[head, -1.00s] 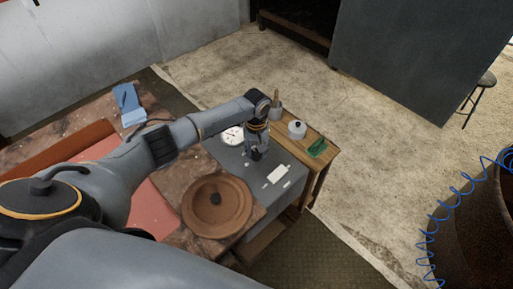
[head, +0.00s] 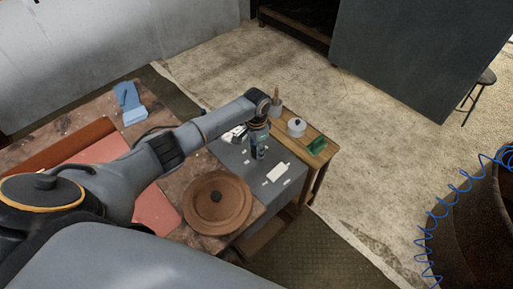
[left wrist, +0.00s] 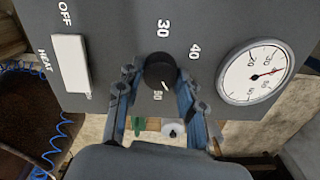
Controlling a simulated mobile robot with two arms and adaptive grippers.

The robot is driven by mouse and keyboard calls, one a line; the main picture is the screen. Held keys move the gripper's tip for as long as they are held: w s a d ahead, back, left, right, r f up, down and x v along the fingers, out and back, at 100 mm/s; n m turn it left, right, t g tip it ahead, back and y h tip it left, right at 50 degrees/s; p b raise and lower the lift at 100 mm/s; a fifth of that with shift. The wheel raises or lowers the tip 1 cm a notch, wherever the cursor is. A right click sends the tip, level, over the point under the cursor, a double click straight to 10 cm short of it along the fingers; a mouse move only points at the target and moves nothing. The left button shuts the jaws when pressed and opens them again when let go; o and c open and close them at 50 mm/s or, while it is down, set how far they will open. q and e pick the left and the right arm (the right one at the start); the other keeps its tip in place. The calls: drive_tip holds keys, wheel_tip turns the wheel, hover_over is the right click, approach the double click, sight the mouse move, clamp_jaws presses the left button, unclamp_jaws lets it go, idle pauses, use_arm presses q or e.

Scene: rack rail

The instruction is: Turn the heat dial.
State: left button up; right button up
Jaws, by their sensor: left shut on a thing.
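The heat dial (left wrist: 160,72) is a round black knob on a dark grey panel (left wrist: 112,25) in the left wrist view. In the head view my left gripper (head: 257,152) is over the grey box (head: 235,165), and the dial is hidden. My right gripper is not in view.
A white switch (left wrist: 70,62) marked OFF and HEAT and a round gauge (left wrist: 255,72) with a red needle flank the dial. A brown round lid (head: 217,200) lies near the box. A white pot (head: 297,127) and green object (head: 316,145) stand beyond.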

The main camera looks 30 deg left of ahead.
use_arm(q)
drive_tip(key=m, duration=0.6)
drive_tip(key=shift+r+m, duration=0.1)
drive_tip(key=shift+m, duration=0.2)
idle(0.4)
drive_tip(key=o, duration=1.2)
wheel_tip(320, 180, up, 12)
drive_tip(key=shift+f, duration=0.1)
